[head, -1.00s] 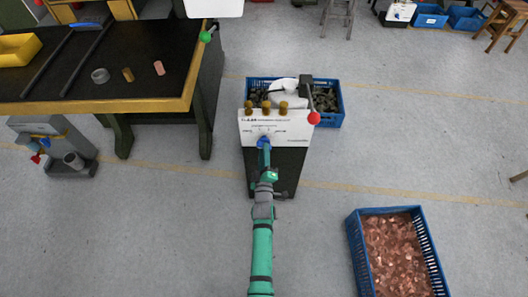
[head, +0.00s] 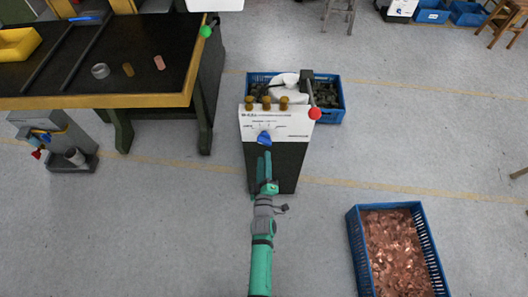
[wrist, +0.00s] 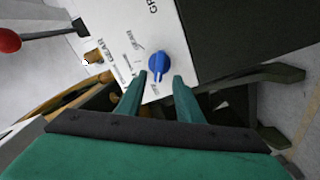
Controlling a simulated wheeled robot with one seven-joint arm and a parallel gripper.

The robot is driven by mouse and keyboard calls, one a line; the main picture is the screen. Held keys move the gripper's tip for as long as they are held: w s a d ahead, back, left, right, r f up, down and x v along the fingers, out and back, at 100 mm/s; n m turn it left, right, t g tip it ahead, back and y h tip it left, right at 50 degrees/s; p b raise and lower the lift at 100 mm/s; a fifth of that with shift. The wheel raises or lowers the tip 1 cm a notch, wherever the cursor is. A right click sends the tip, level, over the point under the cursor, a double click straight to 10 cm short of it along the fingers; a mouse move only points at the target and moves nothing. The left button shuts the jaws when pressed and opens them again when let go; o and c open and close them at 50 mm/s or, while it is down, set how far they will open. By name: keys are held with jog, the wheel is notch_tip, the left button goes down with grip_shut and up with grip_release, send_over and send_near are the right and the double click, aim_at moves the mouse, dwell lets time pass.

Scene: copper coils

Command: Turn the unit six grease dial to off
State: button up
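The blue grease dial (head: 264,138) is on the white front panel (head: 293,127) of a dark-bodied machine, below a row of brass knobs (head: 266,103). My gripper (head: 264,155) is just in front of and below the dial in the head view, apart from it. In the wrist view the dial (wrist: 158,68) shows beyond the gap between the two green fingertips (wrist: 161,76). The fingers are open and hold nothing. Printed labels surround the dial, but most are too small or blurred to read, so I cannot tell which setting it points to.
A red-knobbed lever (head: 315,113) stands at the machine's right side. A blue crate (head: 335,98) of dark pieces is behind it. A dark workbench (head: 150,90) is to the left, and a blue crate (head: 354,235) of copper bits is at lower right. The floor between is clear.

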jog(key=shift+s, duration=2.05)
jog(key=s+a+r+m+g, duration=0.1)
jog(key=s+m, duration=0.2)
jog(key=s, duration=0.7)
jog(key=s+r+m, duration=0.2)
jog(key=s+m, duration=0.1)
jog(key=s, duration=0.6)
jog(key=s+d+r+m+g, duration=0.1)
jog(key=s+r+m, duration=0.5)
jog(key=s+r, duration=0.6)
jog(key=s, duration=0.4)
jog(key=shift+d+r+g, duration=0.15)
jog(key=shift+d+g, duration=0.05)
jog(key=shift+g, duration=0.1)
